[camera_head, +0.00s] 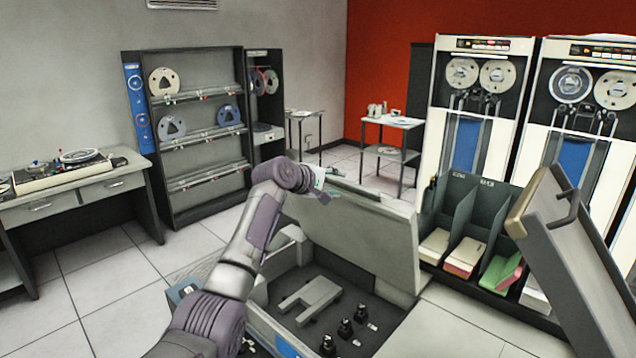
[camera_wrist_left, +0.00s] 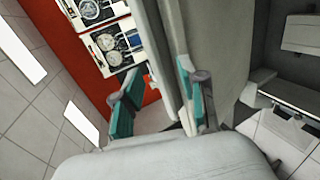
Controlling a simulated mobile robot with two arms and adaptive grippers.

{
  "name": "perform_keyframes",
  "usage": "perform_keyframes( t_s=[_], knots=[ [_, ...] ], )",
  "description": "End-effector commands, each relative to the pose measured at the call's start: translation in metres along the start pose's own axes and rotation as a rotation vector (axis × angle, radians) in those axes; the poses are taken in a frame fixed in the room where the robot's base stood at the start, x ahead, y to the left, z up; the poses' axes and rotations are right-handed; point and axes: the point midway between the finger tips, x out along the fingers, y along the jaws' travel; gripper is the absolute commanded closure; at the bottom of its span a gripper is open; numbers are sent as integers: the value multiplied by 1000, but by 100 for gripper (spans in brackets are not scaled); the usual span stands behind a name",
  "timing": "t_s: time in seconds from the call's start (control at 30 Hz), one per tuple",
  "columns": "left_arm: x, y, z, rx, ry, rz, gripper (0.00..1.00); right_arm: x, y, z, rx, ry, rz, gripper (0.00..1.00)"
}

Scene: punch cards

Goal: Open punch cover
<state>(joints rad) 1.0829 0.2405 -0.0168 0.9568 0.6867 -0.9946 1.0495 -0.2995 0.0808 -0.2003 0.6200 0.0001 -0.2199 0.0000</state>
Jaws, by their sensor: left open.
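The punch machine (camera_head: 262,318) stands low in front of me. Its light grey cover (camera_head: 365,238) is raised and tilted back, and the dark interior with several small black parts and a grey bracket shows below it. My left gripper (camera_head: 325,186) is at the cover's upper left edge. In the left wrist view the teal fingers of the left gripper (camera_wrist_left: 160,102) are spread apart. The cover (camera_wrist_left: 222,65) runs close to the right-hand finger there; I cannot tell whether they touch. My right gripper is not in view.
A grey tilted panel with a handle (camera_head: 575,265) rises at the right. A dark card rack (camera_head: 455,205) with coloured card stacks stands behind, before tall tape units (camera_head: 480,110). A shelf of reels (camera_head: 195,130) and a desk (camera_head: 85,190) stand left. Tiled floor is free between.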

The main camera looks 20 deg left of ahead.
Motion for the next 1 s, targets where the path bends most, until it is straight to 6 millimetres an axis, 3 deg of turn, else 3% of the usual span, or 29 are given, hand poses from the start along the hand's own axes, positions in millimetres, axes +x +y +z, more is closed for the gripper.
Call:
perform_keyframes(
  t_s=[0.2,0.4,1.0],
  knots=[
    [-40,-1,0,3,1,0,58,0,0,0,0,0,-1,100],
    [-65,-1,0,1,0,-1,58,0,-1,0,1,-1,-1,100],
    [-71,-2,1,2,-1,-4,58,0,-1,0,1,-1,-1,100]
  ],
)
